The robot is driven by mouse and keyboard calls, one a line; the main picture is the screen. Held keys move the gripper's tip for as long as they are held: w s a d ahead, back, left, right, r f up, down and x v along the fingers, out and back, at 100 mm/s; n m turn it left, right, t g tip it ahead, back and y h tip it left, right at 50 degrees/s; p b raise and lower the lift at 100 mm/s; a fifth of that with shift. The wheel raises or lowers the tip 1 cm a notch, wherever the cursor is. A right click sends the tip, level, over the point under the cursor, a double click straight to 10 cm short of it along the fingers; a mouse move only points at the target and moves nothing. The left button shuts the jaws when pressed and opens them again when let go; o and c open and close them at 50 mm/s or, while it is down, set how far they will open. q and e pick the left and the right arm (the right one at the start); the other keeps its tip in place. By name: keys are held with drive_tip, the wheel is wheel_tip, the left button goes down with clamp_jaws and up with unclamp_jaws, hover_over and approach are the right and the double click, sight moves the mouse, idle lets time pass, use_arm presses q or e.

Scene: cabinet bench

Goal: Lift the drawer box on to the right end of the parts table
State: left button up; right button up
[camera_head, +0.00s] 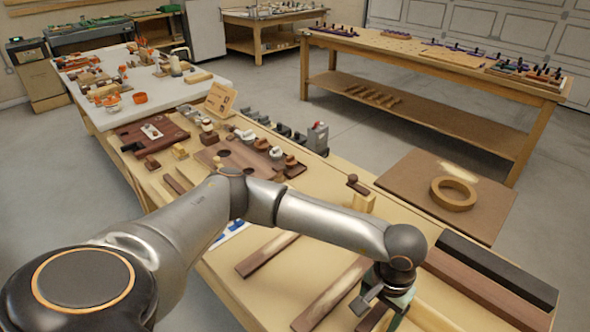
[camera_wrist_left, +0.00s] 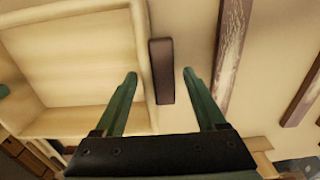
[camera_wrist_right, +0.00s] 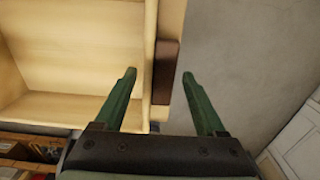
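The drawer box is an open, pale wooden box (camera_wrist_left: 75,60), seen from above in the left wrist view; it also shows in the right wrist view (camera_wrist_right: 70,50). A dark handle block (camera_wrist_left: 161,70) sits against its wall between the fingers of my left gripper (camera_wrist_left: 160,75). Another dark block (camera_wrist_right: 165,75) sits against the wall between the fingers of my right gripper (camera_wrist_right: 160,74). Both grippers are open, with gaps beside the blocks. In the head view my left gripper (camera_head: 382,302) is low at the bench's front; my right gripper is out of view there. The box is mostly hidden there.
A long wooden table (camera_head: 430,65) with racks of parts and clear patches stands at the back right. A white-topped table (camera_head: 200,90) is crowded at the left. The bench holds dark strips (camera_head: 268,254), and a board with a ring (camera_head: 453,193) lies at its right.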

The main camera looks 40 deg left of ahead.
idle(0.3)
use_arm(q)
drive_tip(key=o, duration=0.4)
drive_tip(key=shift+f, duration=0.1)
use_arm(e)
drive_tip(key=o, duration=0.4)
drive_tip(key=shift+f, duration=0.1)
use_arm(q)
drive_tip(key=shift+a+r+p, duration=0.4)
drive_tip(key=shift+a+r, duration=0.1)
drive_tip(key=shift+r, duration=0.35)
drive_tip(key=shift+a+r+p, duration=0.45)
drive_tip(key=shift+a+r, duration=0.05)
drive_tip(key=shift+r, duration=0.35)
drive_tip(key=shift+a+r+p, duration=0.4)
drive_tip(key=shift+a+r, duration=0.1)
drive_tip(key=shift+r, duration=0.35)
use_arm(e)
drive_tip(key=shift+r, duration=1.3)
use_arm(q)
drive_tip(key=shift+r+p, duration=1.7)
use_arm(e)
drive_tip(key=shift+d+r, duration=0.5)
drive_tip(key=shift+r, duration=0.35)
drive_tip(key=shift+d+r, duration=0.45)
drive_tip(key=shift+r, duration=0.35)
drive_tip(key=shift+d+r, duration=0.5)
drive_tip(key=shift+r, duration=0.35)
